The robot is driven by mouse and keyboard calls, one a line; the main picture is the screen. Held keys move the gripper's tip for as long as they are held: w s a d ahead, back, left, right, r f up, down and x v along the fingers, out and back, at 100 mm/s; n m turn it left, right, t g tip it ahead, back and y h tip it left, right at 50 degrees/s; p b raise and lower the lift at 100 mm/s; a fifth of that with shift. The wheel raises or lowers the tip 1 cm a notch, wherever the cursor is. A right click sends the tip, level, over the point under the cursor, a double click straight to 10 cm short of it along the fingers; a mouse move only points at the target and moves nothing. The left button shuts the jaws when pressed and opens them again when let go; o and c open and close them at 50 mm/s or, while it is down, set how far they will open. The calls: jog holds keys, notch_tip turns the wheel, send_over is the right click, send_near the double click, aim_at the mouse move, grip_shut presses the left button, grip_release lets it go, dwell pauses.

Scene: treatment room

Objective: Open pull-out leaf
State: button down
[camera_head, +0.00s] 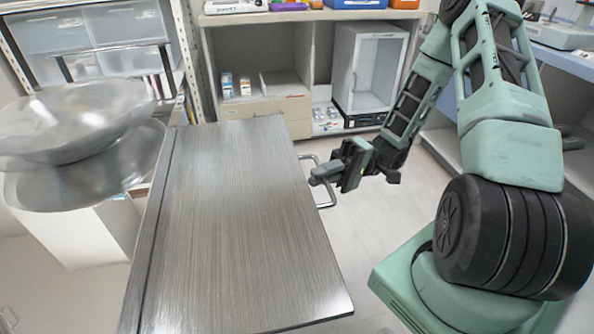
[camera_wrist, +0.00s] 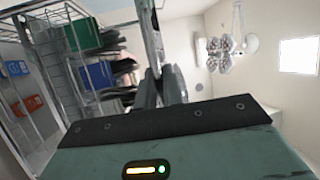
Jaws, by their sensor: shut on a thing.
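The pull-out leaf (camera_head: 235,225) is a brushed-metal flat panel at the centre left of the head view. A metal loop handle (camera_head: 328,196) sticks out from its right edge. My gripper (camera_head: 318,176) is at this handle, to the right of the leaf, with its fingers shut on the handle bar. In the wrist view the dark gripper fingers (camera_wrist: 163,88) are close together beside a metal edge (camera_wrist: 152,35). The exact contact is partly hidden by the fingers.
Large metal bowls (camera_head: 75,125) stand left of the leaf. An open shelf unit (camera_head: 300,70) with boxes and a small glass-front cabinet (camera_head: 370,75) is behind. A counter (camera_head: 570,60) lies at the right. Light floor (camera_head: 355,255) is clear between the leaf and my base.

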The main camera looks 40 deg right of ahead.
jog(key=shift+s+d, duration=0.25)
jog(key=shift+d, duration=0.55)
jog(key=c, duration=1.5)
grip_release()
jog(key=shift+c, duration=0.2)
jog(key=d+f, duration=0.3)
jog(key=d, duration=1.4)
